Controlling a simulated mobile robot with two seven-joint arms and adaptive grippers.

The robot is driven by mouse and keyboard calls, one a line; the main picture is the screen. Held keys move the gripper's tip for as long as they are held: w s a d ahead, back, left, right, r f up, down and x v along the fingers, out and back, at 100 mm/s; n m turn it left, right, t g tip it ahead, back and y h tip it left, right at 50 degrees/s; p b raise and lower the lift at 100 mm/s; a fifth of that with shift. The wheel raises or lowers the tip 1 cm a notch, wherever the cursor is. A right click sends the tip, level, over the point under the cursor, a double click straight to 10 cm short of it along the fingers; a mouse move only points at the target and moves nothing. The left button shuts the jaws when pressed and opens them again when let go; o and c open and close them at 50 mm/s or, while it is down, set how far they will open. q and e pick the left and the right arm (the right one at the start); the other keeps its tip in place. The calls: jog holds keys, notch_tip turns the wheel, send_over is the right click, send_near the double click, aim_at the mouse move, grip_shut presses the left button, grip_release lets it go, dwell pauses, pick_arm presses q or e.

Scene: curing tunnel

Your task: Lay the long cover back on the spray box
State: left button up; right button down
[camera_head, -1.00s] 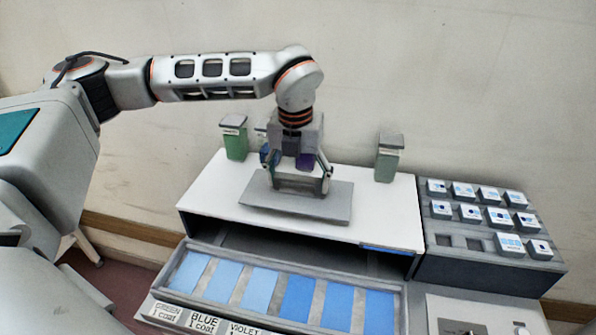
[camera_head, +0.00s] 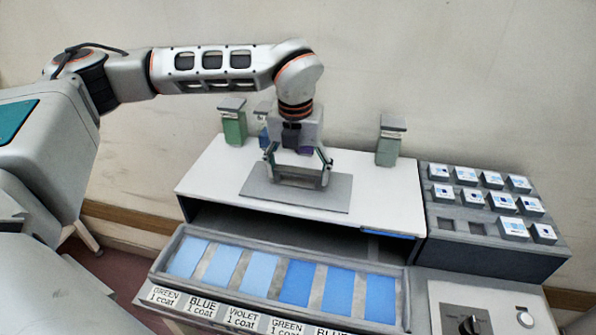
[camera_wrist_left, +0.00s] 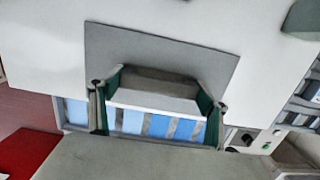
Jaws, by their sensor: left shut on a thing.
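The long cover (camera_head: 322,197) is a flat grey plate with a raised bar handle. My left gripper (camera_head: 298,177) is shut on this handle from above, one finger at each end. The cover is roughly level over the white top of the spray box (camera_head: 385,205); I cannot tell whether it touches. In the left wrist view the cover (camera_wrist_left: 205,62) shows with my left gripper (camera_wrist_left: 158,92) around its handle. The strip of the white top hidden under the cover cannot be seen. My right gripper is not in view.
A green bottle (camera_head: 234,126) and a grey-green bottle (camera_head: 390,147) stand at the back, with others partly hidden behind my gripper. In front is a tray (camera_head: 158,266) of blue panels. A rack (camera_head: 470,240) of small blocks stands at right.

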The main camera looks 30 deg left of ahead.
aim_at(296, 188)
pick_arm(q)
jog(key=shift+f, duration=0.2)
jog(key=o, duration=1.5)
notch_tip(296, 188, up, 12)
jog(key=s, duration=0.1)
jog(key=shift+s+d, duration=0.15)
jog(key=shift+s, duration=0.05)
